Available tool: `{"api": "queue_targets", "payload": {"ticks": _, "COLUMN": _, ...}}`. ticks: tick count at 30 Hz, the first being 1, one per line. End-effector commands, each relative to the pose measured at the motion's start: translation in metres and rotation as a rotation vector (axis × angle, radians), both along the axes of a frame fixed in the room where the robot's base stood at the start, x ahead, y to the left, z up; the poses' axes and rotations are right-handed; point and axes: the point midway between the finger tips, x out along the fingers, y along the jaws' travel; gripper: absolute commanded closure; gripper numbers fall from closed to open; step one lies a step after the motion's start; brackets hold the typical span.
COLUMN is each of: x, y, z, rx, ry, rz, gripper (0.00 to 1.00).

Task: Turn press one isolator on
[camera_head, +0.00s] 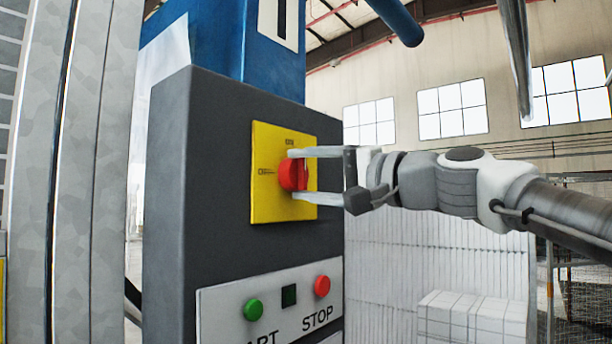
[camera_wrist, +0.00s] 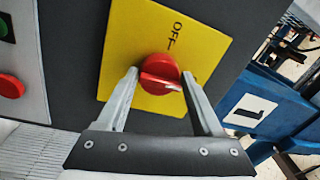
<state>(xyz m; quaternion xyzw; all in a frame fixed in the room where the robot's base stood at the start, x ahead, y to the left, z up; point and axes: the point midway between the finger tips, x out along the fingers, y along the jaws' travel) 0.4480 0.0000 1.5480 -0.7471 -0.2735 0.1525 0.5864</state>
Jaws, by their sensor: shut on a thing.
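The press one isolator is a red rotary knob (camera_head: 293,175) on a yellow square plate (camera_head: 265,205), on the dark grey cabinet front. My gripper (camera_head: 292,174) is shut on the knob, one finger above it and one below in the head view. In the wrist view the fingers flank the knob (camera_wrist: 158,68) left and right. The plate (camera_wrist: 125,45) reads OFF above the knob there. A second label at the right is partly hidden by a finger. The knob's grip bar lies nearly level in that view, its white mark pointing right, towards this second label.
Below on the cabinet (camera_head: 190,150) is a panel (camera_head: 215,310) with a green START button (camera_head: 253,309) and red STOP button (camera_head: 322,286). A blue column (camera_head: 225,45) with a number tag (camera_wrist: 250,108) rises above. A grey post (camera_head: 60,180) stands left.

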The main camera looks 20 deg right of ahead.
Motion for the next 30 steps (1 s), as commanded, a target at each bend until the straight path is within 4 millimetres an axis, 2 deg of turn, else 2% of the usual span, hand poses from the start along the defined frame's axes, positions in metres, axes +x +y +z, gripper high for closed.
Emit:
{"api": "queue_targets", "payload": {"ticks": 1, "x": 0.0008, "y": 0.0002, "z": -0.0043, "rx": 0.007, "ry": 0.016, "rz": 0.001, "gripper": 0.88}}
{"api": "queue_targets", "payload": {"ticks": 20, "x": 0.0007, "y": 0.0013, "z": -0.0057, "rx": 0.044, "ry": 0.046, "rz": 0.004, "gripper": 0.88}}
{"api": "queue_targets", "payload": {"ticks": 21, "x": 0.0006, "y": 0.0014, "z": -0.0058, "rx": 0.044, "ry": 0.047, "rz": 0.004, "gripper": 0.29}}
{"api": "queue_targets", "payload": {"ticks": 25, "x": 0.0005, "y": 0.0014, "z": -0.0048, "rx": 0.044, "ry": 0.044, "rz": 0.003, "gripper": 0.06}}
{"api": "queue_targets", "payload": {"ticks": 30, "x": 0.0002, "y": 0.0012, "z": -0.0030, "rx": 0.045, "ry": 0.041, "rz": 0.003, "gripper": 0.06}}
